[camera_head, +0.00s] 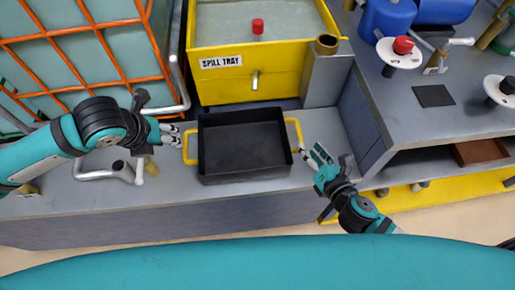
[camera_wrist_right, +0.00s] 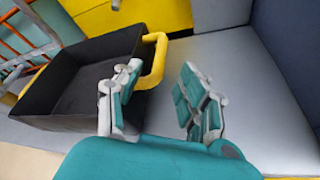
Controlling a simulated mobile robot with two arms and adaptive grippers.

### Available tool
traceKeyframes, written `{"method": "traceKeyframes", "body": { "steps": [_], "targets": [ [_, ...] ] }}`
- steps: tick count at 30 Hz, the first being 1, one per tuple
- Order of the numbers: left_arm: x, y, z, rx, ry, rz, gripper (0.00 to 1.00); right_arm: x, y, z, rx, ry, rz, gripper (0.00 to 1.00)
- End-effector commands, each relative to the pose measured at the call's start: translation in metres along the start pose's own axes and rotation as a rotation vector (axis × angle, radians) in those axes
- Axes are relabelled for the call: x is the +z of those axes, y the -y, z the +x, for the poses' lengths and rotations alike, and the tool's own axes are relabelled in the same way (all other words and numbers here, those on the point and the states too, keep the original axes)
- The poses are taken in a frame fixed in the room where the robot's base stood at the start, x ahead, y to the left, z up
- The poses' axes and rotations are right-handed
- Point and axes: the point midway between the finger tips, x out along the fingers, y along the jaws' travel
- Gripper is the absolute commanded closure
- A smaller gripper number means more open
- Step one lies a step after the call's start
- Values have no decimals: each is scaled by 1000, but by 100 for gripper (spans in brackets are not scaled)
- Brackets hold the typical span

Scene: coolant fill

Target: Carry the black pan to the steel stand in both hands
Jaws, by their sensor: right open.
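The black pan (camera_head: 243,143) is a shallow rectangular tray on the grey bench, with a yellow handle at each end. My left gripper (camera_head: 176,135) is beside its left handle (camera_head: 188,148); I cannot tell whether the fingers are apart or touch it. My right gripper (camera_head: 311,151) is open and empty, just right of the right handle (camera_head: 298,133). In the right wrist view, the open fingers (camera_wrist_right: 160,72) are near the yellow handle (camera_wrist_right: 161,50) of the pan (camera_wrist_right: 75,85). I cannot tell which grey structure is the steel stand.
A yellow spill tray (camera_head: 198,90) with a tap stands behind the pan, beside a grey post (camera_head: 325,80). An orange wire cage (camera_head: 70,36) is at the left. A higher grey bench (camera_head: 420,125) at the right holds blue containers (camera_head: 388,18). Bare bench lies right of the pan.

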Motion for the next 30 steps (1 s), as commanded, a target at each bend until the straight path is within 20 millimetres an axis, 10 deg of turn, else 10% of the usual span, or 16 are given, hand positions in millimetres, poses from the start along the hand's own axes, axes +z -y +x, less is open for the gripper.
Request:
{"method": "traceKeyframes", "body": {
  "steps": [12,30],
  "targets": [
    [0,0,0,-1,0,0,67,0,0,-57,-1,0,1,60],
    [0,0,0,-1,0,0,67,0,0,-60,0,1,1,60]
  ]
}}
